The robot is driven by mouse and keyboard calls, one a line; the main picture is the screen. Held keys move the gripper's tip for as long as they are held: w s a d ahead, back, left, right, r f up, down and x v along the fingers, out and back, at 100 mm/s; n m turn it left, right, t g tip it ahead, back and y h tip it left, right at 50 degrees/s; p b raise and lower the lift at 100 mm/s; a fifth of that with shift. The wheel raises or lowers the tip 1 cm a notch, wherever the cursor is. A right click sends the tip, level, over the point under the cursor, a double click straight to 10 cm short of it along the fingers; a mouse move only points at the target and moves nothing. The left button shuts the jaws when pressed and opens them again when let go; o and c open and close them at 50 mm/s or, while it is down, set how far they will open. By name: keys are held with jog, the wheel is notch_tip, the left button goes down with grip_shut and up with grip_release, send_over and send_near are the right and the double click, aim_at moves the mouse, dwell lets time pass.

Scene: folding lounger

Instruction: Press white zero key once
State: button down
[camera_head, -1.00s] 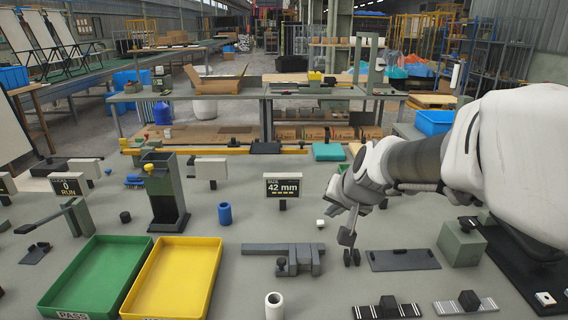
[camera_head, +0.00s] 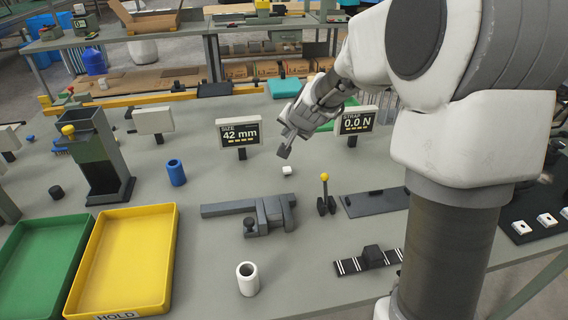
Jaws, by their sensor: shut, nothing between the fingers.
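A small white key (camera_head: 287,170) sits on the grey bench, in front of the display (camera_head: 239,132) that reads "SIZE 42 mm". I cannot read any mark on the key. My gripper (camera_head: 284,152) is shut and empty, tilted downward. Its tip appears just above the key in the picture, with a small visible gap. The exact height of the tip over the bench cannot be told. The key's top is in plain view.
A yellow-knobbed lever (camera_head: 325,196) stands right of the key. A grey caliper-like fixture (camera_head: 252,212) lies in front. A display (camera_head: 356,121) reads "STRAP 0.0 N". A blue cylinder (camera_head: 176,172), a white cup (camera_head: 248,279) and a yellow tray (camera_head: 128,245) stand left.

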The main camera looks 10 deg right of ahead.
jog(key=shift+f, duration=0.1)
dwell(0.3)
notch_tip(320, 180, down, 9)
jog(key=b, duration=0.8)
dwell(1.8)
jog(key=shift+f+b, duration=0.3)
jog(key=shift+b, duration=0.3)
jog(key=shift+f+b, duration=0.45)
jog(key=shift+b, duration=0.05)
dwell(0.3)
dwell(0.4)
jog(key=shift+r+p, duration=0.75)
jog(key=shift+r, duration=0.15)
jog(key=shift+r, duration=0.1)
jog(key=shift+r+p, duration=2.2)
jog(key=shift+r, duration=0.2)
